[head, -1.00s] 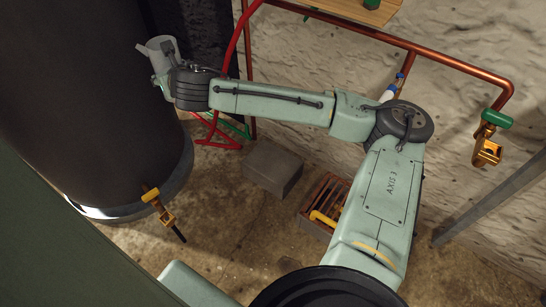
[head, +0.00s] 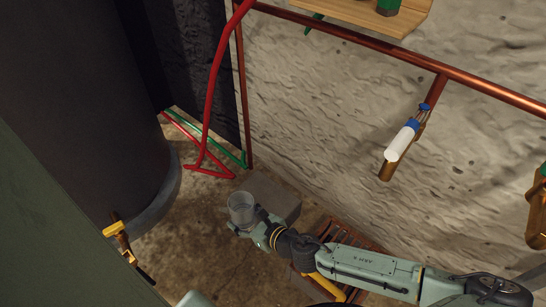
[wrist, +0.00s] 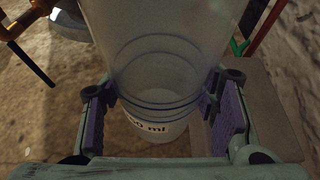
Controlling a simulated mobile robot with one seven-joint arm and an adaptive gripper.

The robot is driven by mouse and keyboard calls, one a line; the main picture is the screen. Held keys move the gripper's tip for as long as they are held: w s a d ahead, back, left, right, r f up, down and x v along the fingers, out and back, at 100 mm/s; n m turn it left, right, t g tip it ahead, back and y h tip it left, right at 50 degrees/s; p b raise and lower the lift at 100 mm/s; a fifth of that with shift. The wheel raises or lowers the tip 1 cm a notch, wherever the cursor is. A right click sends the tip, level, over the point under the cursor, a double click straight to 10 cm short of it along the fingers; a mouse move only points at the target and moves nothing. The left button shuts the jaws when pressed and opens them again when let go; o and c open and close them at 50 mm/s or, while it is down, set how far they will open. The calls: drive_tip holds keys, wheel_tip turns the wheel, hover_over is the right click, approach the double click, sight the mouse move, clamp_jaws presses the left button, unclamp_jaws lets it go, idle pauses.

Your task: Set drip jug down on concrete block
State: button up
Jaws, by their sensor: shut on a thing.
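The drip jug (head: 241,207) is a clear, cylindrical vessel and appears upright in the head view. My gripper (head: 246,226) is shut around its side. In the wrist view the jug (wrist: 158,68) stands between my purple-padded fingers (wrist: 161,100), with dark rings and partly hidden "ml" lettering. The grey concrete block (head: 277,196) is on the floor by the wall, right of and partly behind the jug. In the wrist view the block (wrist: 272,100) lies to the right, past the right finger. The gap between jug and block is hard to tell.
A dark tank (head: 90,100) with a brass tap (head: 117,232) stands left. Red hose (head: 212,90) and copper pipe (head: 400,54) run along the wall. A slatted crate (head: 362,238) lies under my arm. Floor (head: 190,220) between tank and block is clear.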

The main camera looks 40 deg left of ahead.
drive_tip(key=shift+w+d+f, duration=0.1)
drive_tip(key=shift+w+f, duration=0.1)
drive_tip(key=shift+f, duration=0.1)
drive_tip(key=shift+w+a+f+b, duration=0.7)
drive_tip(key=shift+w+f+b, duration=0.15)
drive_tip(key=shift+w, duration=1.6)
drive_tip(key=shift+w+a+f+b, duration=0.75)
drive_tip(key=shift+w+b, duration=0.1)
drive_tip(key=shift+w, duration=1.65)
drive_tip(key=shift+w+a+f+b, duration=0.7)
drive_tip(key=shift+w+f+b, duration=0.15)
drive_tip(key=shift+w, duration=1.6)
drive_tip(key=shift+f, duration=0.15)
drive_tip(key=o, duration=1.7)
